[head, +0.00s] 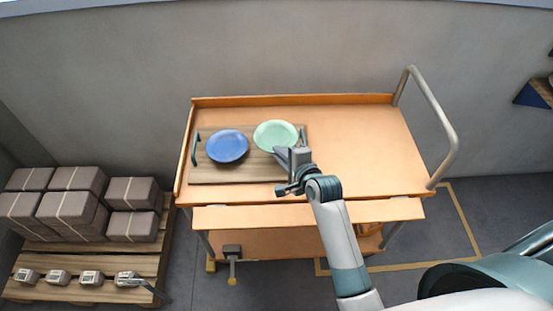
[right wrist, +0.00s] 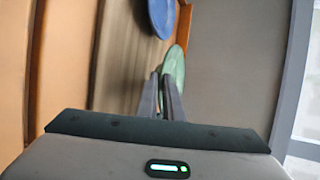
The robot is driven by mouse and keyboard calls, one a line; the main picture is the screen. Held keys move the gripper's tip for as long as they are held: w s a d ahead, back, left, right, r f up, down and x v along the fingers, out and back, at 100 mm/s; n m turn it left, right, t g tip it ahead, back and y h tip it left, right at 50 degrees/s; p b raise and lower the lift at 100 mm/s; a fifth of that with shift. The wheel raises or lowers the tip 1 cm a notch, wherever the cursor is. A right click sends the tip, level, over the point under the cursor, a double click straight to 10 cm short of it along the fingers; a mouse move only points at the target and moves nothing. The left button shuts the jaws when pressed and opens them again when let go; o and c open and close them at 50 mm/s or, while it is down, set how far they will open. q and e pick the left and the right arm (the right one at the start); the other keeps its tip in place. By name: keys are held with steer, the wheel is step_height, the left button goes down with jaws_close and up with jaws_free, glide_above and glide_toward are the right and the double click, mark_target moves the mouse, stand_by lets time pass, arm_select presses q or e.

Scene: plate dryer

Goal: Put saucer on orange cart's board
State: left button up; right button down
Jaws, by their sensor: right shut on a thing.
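A pale green saucer (head: 276,135) shows over the back right part of the wooden board (head: 240,175) on the orange cart (head: 365,150). My right gripper (head: 292,157) is shut on the saucer's near rim. In the right wrist view, my right fingers (right wrist: 169,85) meet the edge of the green saucer (right wrist: 175,65). I cannot tell whether the saucer touches the board or is just above it. A blue plate (head: 227,146) lies on the board, left of the green saucer; it also shows in the right wrist view (right wrist: 162,15). My left gripper is not in view.
The cart has a grey push handle (head: 440,120) at the right and a low back rim. Its top is bare right of the board. Wrapped boxes (head: 80,205) stand on a wooden pallet (head: 85,290) at the left. A wall stands close behind the cart.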

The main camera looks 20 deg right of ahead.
mark_target(277, 168)
steer(key=shift+x, duration=0.95)
steer(key=shift+a+f, duration=0.1)
steer(key=shift+a, duration=0.05)
steer(key=shift+s, duration=0.1)
steer(key=shift+f+p, duration=0.35)
steer(key=shift+f, duration=1.65)
steer(key=shift+f, duration=0.1)
steer(key=c, duration=2.2)
jaws_free()
